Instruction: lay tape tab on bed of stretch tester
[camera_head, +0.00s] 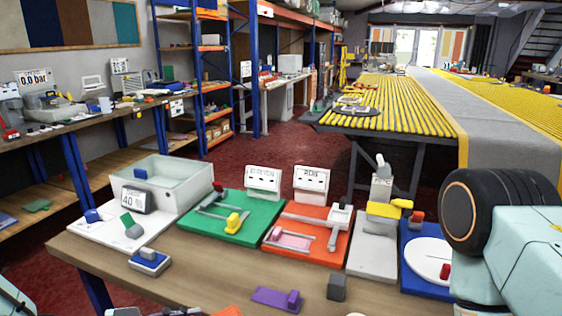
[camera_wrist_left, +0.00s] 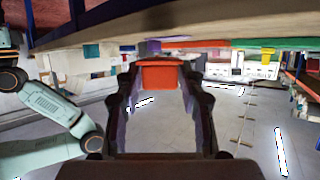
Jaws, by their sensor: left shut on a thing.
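My left gripper (camera_wrist_left: 160,95) is shut on an orange-red tab (camera_wrist_left: 160,76), held between its fingertips in the left wrist view. A bit of orange also shows at the bottom edge of the head view; most of the gripper is cut off there. A green board (camera_head: 225,232) on the bench carries a grey rail, a yellow piece (camera_head: 234,223) and a small sign hard to read; it looks like the stretch tester. The held tab is apart from it, near the bench's front edge. My right arm shows at the right, but its gripper is out of view.
An orange board (camera_head: 318,250) with a pink strip, a pale stand with a yellow clamp (camera_head: 383,209) and a blue base with a white disc (camera_head: 428,258) stand to the right. A purple pad (camera_head: 272,297) and a dark grey block (camera_head: 336,287) lie in front. A tub (camera_head: 180,185) stands left.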

